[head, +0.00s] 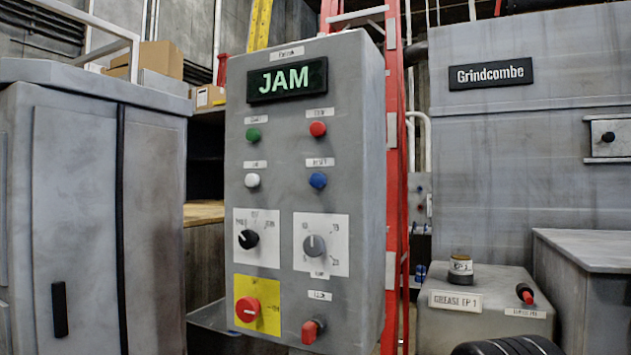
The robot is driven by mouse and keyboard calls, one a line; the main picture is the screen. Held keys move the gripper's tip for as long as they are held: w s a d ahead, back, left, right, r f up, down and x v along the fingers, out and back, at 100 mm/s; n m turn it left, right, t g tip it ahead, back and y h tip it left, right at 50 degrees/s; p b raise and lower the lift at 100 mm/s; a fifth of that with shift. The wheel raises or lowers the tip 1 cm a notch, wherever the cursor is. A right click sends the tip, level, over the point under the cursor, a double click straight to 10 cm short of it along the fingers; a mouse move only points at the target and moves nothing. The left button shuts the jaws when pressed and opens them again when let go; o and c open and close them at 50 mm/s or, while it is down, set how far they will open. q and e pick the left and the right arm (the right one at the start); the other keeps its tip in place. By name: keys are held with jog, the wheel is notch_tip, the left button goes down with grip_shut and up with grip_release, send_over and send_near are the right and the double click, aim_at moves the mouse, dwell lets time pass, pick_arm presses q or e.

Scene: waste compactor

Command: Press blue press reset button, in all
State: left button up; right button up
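The blue button (318,180) sits on the front of a grey control box (356,220), under a label that reads RESET. A red button (318,129) is above it, a green button (253,134) is up and to its left, and a white button (252,180) is level with it on the left. A display (287,80) at the top of the box reads JAM in green. Nothing covers the blue button.
Below the buttons are a black selector (248,239), a grey dial (314,245), a red knob on a yellow plate (248,309) and a red key-like switch (312,331). Grey cabinets (75,200) stand left, the Grindcombe machine (500,180) right. A black ribbed shape (508,346) shows at the bottom edge.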

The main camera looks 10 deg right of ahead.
grip_shut()
dwell(1.3)
